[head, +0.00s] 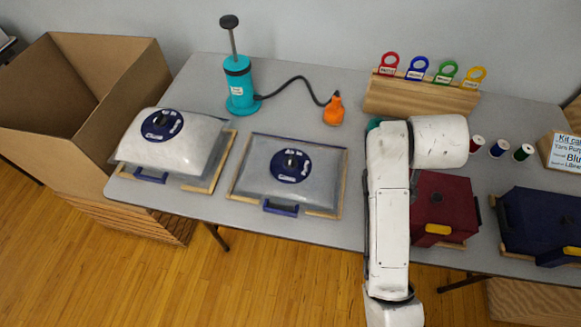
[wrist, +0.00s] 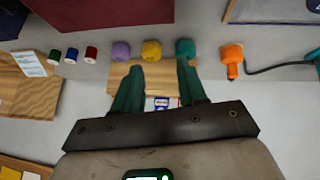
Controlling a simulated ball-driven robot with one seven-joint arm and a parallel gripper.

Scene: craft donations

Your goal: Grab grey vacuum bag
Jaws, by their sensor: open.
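Two grey vacuum bags with round dark blue valve caps lie on wooden frames on the table in the head view. The left bag (head: 190,133) is puffed up, and the middle bag (head: 262,170) lies flatter with a blue handle at its front. Part of what looks like the middle bag (wrist: 275,9) shows at the top right of the wrist view. My gripper (wrist: 160,66) is open, with nothing between its two teal fingers, over the back of the table near the wooden rack. In the head view my arm hides most of it, to the right of both bags.
A teal pump (head: 240,85) with a hose to an orange nozzle (head: 334,109) stands behind the bags. Yarn balls (wrist: 152,50), thread spools (head: 477,144) and a wooden rack (head: 420,95) lie near my gripper. A dark red box (head: 440,205) and blue box (head: 540,225) stand right. A cardboard box (head: 85,100) is left.

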